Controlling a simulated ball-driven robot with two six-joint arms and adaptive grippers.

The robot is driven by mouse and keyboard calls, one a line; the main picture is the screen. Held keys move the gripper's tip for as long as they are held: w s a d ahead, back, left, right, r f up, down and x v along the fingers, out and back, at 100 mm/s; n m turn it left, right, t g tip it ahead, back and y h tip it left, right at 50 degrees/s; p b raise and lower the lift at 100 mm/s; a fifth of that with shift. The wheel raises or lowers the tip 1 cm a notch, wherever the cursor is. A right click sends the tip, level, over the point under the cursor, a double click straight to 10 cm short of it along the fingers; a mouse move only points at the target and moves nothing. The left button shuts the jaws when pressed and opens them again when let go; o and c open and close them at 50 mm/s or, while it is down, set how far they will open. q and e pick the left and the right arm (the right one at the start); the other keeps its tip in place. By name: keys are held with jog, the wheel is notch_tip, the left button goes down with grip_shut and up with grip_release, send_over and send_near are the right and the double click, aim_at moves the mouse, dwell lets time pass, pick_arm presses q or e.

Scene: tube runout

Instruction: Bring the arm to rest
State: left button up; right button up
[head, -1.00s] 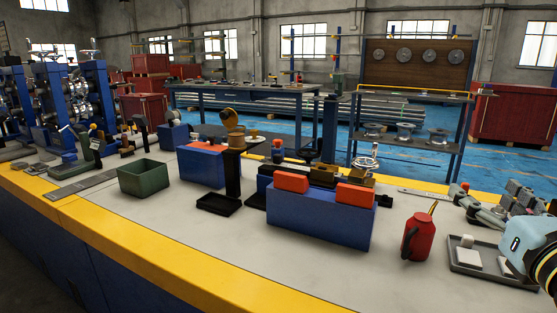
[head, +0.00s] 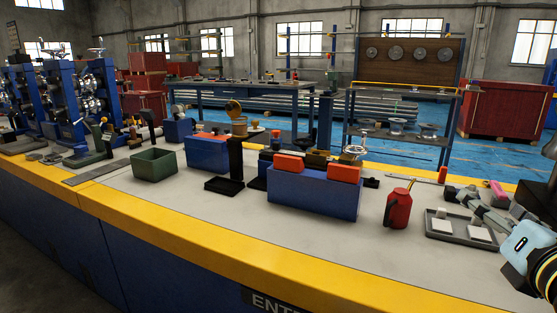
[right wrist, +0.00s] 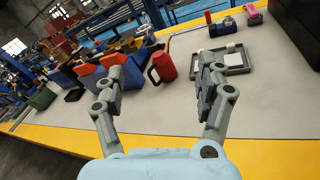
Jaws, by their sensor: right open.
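My right gripper (head: 484,205) is at the right edge of the head view, its light blue body above the front part of the bench. In the right wrist view the gripper (right wrist: 160,70) has its two grey fingers wide apart with nothing between them. A red can (head: 398,208) with a dark handle stands upright on the bench, left of the gripper; it also shows beyond the fingers in the right wrist view (right wrist: 163,66). The right finger partly overlaps the dark tray (right wrist: 248,70) in that view. My left gripper is not in view.
The grey bench top (head: 290,228) has a yellow front edge (head: 215,238). The blue block with orange pads (head: 312,196), a green bin (head: 154,165) and a black stand (head: 225,184) are on it. The tray (head: 458,238) holds white pieces. The front strip of the bench is clear.

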jog(key=s+a+f+m+g+y, duration=0.1)
jog(key=s+a+f+m+g, duration=0.3)
jog(key=s+m, duration=0.45)
jog(key=s+a+f+m+g+y, duration=0.2)
jog(key=s+f+m+g, duration=0.4)
jog(key=m, duration=0.4)
jog(key=s+a+f+m+g+y, duration=0.1)
jog(key=s+a+f+m+g, duration=0.25)
jog(key=s+f+m, duration=0.4)
jog(key=s+d+f+m+g, duration=0.1)
jog(key=s+d+f, duration=0.1)
jog(key=f, duration=1)
jog(key=s+d+f+m+g, duration=0.1)
jog(key=s+d+f, duration=0.1)
jog(key=f, duration=1.1)
jog(key=s+f+b, duration=0.1)
jog(key=s+f, duration=1.4)
jog(key=s, duration=0.4)
jog(key=shift+d+f+g, duration=0.25)
jog(key=shift+d+g, duration=0.05)
jog(key=shift+g, duration=0.15)
